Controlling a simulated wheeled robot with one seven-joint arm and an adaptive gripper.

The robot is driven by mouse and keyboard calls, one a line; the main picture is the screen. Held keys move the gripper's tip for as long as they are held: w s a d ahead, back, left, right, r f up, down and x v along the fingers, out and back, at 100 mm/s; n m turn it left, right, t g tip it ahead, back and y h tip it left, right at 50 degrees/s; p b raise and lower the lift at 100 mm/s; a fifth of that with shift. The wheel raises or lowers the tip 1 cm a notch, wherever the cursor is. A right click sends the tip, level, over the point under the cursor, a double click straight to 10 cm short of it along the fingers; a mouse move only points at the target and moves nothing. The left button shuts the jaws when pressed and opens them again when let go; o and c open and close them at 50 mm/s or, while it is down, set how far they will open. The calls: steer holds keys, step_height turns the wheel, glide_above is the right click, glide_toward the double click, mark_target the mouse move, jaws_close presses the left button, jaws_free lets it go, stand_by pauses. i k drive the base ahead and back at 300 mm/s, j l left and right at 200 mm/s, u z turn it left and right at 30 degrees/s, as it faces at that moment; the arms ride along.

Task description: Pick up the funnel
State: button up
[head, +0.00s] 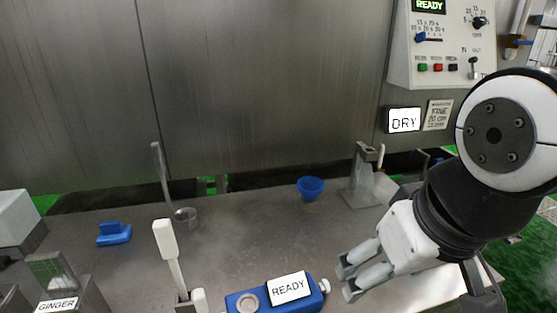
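A small blue bowl-shaped piece (310,187), which looks like the funnel, sits on the grey metal table (250,225) near its back edge, right of the middle. Its wide mouth faces up and its underside narrows. My gripper (345,281) is low at the right, nearer the camera than the funnel and apart from it. Its two pale fingers point left with a gap between them, and nothing shows in the gap.
A metal stand (364,180) is just right of the funnel. A blue scale reading READY (245,302) is at the front, beside a white-handled tool (166,243). A metal cup (186,216) and blue block (114,233) are left. The table's middle is clear.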

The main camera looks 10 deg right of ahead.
mark_target(310, 187)
steer(key=i+l+u, duration=0.1)
steer(key=l+u, duration=0.25)
steer(key=l, duration=0.6)
steer(key=l+u, duration=0.3)
steer(key=l, duration=0.7)
steer(key=k, duration=0.05)
